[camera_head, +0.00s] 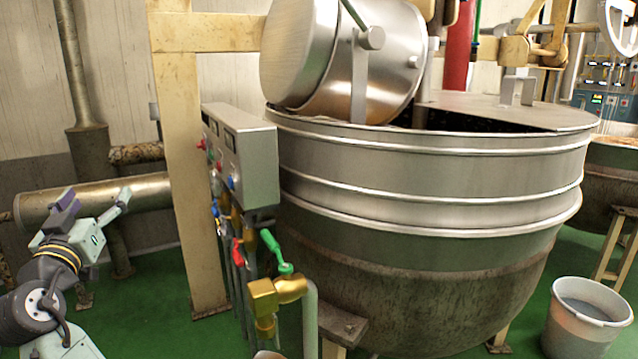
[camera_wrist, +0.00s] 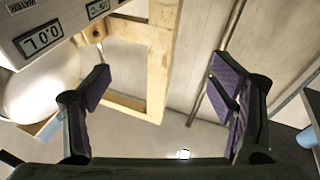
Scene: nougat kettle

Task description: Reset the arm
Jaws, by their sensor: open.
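My gripper (camera_head: 97,211) is at the lower left of the head view, at the end of my raised arm, left of the control box and apart from it. Its two fingers stand apart with nothing between them. In the wrist view my gripper (camera_wrist: 160,100) shows purple pads on both fingers, spread wide and empty. A large steel kettle (camera_head: 430,190) fills the middle and right of the head view. A tilted steel drum (camera_head: 345,60) sits over its rim at the upper left, and a flat lid (camera_head: 510,110) covers part of its top.
A grey control box (camera_head: 245,160) with coloured buttons is on a cream post (camera_head: 185,150). A green-handled valve (camera_head: 280,265) with brass fittings is below it. A horizontal pipe (camera_head: 120,193) runs behind my gripper. A grey bucket (camera_head: 585,315) stands at lower right on the green floor.

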